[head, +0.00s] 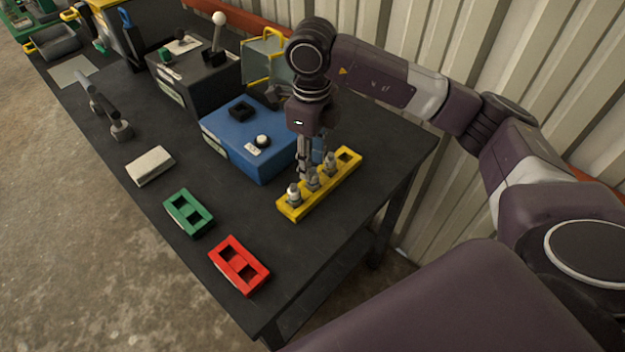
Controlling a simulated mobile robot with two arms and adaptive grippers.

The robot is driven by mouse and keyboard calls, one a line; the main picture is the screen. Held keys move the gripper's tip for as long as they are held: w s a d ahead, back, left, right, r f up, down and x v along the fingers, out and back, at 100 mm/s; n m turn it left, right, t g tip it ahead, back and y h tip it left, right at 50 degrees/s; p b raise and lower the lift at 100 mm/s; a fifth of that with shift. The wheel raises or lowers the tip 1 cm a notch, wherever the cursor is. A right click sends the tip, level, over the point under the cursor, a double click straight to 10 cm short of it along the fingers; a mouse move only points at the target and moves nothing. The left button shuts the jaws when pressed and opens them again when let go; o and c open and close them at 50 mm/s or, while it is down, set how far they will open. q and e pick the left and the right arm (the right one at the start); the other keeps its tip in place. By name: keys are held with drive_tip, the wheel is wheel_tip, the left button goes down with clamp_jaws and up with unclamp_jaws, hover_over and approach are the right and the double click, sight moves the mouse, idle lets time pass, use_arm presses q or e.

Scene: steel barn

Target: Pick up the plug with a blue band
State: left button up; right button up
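A yellow rack (335,184) lies near the right edge of the dark table. Several holes run along it. Grey plugs stand upright in it: a front one (294,194), a middle one (313,180) and a far one (331,164). I cannot make out the band colours at this size. My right gripper (312,168) points down over the rack, close above the middle and far plugs. Its fingers look apart, and I see no plug lifted. The fingers partly hide the plugs' tops. My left gripper is out of view.
A blue box (255,155) with a black socket and white knob stands left of the rack. Green (176,203) and red (227,250) two-hole blocks lie along the table's front edge, near a grey block (150,166). A corrugated wall (415,50) rises behind.

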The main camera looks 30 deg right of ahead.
sight(313, 180)
wheel_tip(313, 180, down, 4)
drive_tip(key=shift+s+r+p, duration=0.15)
drive_tip(key=shift+p, duration=0.6)
drive_tip(key=shift+f, duration=0.45)
drive_tip(key=shift+c, duration=0.3)
clamp_jaws()
drive_tip(key=shift+r, duration=0.15)
